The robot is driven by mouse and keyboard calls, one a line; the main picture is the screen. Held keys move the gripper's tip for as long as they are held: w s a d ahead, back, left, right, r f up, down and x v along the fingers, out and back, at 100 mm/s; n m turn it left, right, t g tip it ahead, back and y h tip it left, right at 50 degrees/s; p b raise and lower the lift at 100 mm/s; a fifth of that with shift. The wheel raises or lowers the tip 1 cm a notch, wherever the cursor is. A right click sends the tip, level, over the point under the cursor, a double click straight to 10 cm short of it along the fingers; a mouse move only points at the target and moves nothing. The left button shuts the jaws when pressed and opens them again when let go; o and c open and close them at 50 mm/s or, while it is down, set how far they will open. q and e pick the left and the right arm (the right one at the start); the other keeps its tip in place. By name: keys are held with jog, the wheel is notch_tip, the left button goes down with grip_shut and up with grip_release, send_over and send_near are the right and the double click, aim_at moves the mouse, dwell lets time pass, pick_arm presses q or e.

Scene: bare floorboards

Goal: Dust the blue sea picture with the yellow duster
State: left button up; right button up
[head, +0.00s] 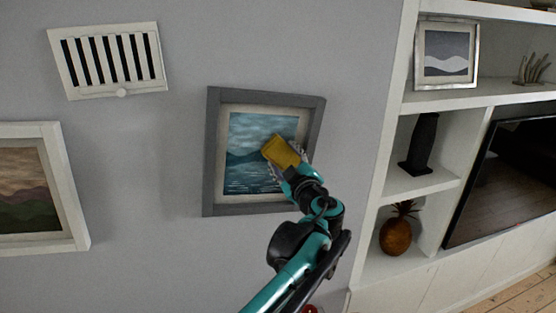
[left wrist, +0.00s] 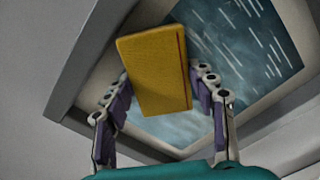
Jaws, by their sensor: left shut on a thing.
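The blue sea picture (head: 245,177) hangs on the grey wall in a dark grey frame with a pale mat. My left gripper (head: 287,162) is in front of the right half of the picture, shut on the yellow duster (head: 279,150). The duster is a flat yellow block, tilted, and overlaps the picture in the head view. In the left wrist view the duster (left wrist: 155,72) sits between the two fingers (left wrist: 160,105), with the blue picture (left wrist: 245,45) behind it. I cannot tell whether the duster touches the picture. My right gripper is not in view.
A white vent (head: 109,60) is on the wall at upper left. Another picture in a white frame (head: 66,190) hangs at the left. White shelves (head: 425,105) at the right hold a small framed picture (head: 446,54), a dark vase (head: 420,143) and a pineapple (head: 397,234), beside a television (head: 505,185).

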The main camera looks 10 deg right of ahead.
pick_arm(q)
jog(key=shift+s+d, duration=0.15)
jog(key=shift+s, duration=0.45)
jog(key=s, duration=0.3)
jog(key=shift+s+d, duration=0.35)
jog(key=shift+s, duration=0.4)
jog(key=s, duration=0.3)
jog(key=shift+d, duration=0.35)
jog(key=shift+w, duration=0.1)
